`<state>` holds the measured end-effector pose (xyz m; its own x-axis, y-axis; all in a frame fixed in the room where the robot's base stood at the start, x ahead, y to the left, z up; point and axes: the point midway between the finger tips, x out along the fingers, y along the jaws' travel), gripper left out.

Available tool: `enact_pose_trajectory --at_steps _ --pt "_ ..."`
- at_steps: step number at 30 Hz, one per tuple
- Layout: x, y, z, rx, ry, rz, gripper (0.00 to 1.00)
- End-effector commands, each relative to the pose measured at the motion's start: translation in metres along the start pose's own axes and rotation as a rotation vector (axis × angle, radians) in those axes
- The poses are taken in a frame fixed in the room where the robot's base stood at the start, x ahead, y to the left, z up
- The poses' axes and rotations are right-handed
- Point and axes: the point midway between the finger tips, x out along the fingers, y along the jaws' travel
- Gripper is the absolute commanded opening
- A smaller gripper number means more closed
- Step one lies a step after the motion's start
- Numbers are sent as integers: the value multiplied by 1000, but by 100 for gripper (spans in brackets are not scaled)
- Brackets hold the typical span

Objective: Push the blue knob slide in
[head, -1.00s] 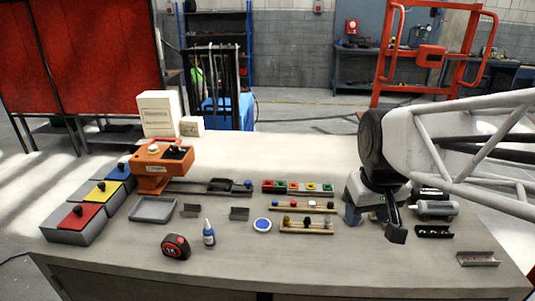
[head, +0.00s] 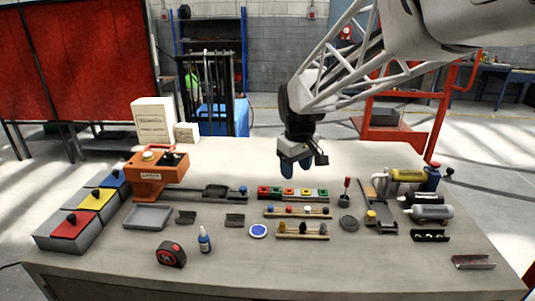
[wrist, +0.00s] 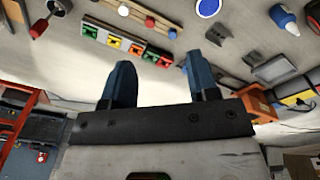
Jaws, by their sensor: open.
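The blue knob (head: 243,190) is at the right end of a dark slide rail (head: 215,191) lying on the bench, to the right of the orange box (head: 158,172). A dark carriage-like part sits along the rail. My gripper (head: 295,168) is open and empty, with two blue fingers pointing down. It is above the bench, to the right of the knob and over the row of coloured blocks. In the wrist view my gripper (wrist: 158,65) shows both fingers apart with nothing between them.
The coloured block row (head: 292,193) lies right of the knob, with a bead rack (head: 297,211) in front. Small grey brackets (head: 235,219) and a blue-white disc (head: 258,231) lie nearer. The yellow-knob slide (head: 371,216) is at the right.

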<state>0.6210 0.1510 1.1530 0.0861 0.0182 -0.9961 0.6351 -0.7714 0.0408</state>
Motion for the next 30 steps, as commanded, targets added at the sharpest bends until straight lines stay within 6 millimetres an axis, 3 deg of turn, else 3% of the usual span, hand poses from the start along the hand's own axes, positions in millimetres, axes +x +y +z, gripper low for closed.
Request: enact_pose_trajectory --at_steps 21,30 --pt "84 -26 -170 -339 -56 -45 55" --pt "111 -38 -209 -423 -67 -56 55"
